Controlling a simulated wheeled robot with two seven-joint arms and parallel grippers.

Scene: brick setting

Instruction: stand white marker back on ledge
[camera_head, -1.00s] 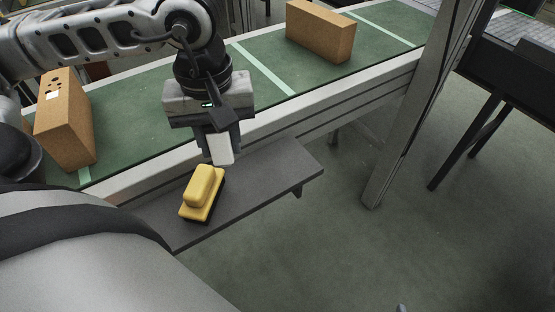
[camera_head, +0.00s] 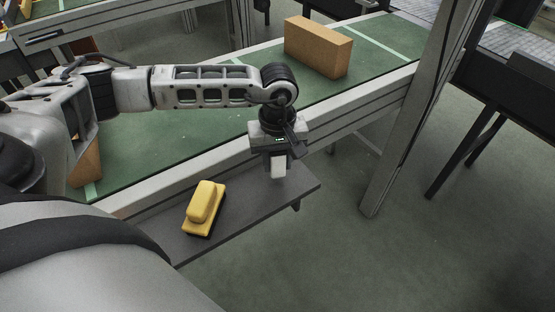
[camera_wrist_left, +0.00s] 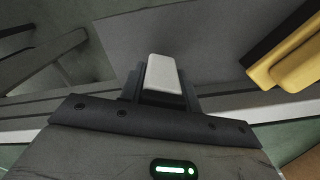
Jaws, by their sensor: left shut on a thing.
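My left gripper (camera_head: 277,160) is shut on the white marker (camera_head: 279,169), a short white block that hangs upright below the fingers. In the left wrist view the marker (camera_wrist_left: 164,75) shows between the fingers. The grey ledge (camera_head: 245,205) runs along the near side of the conveyor. The marker is over the right part of the ledge; I cannot tell whether its lower end touches it. My right gripper does not show.
A yellow and black eraser (camera_head: 203,207) lies on the ledge to the left of the marker. A brown box (camera_head: 317,48) stands on the green conveyor (camera_head: 170,135), and another box (camera_head: 87,165) is partly hidden behind my left arm. The ledge between eraser and marker is clear.

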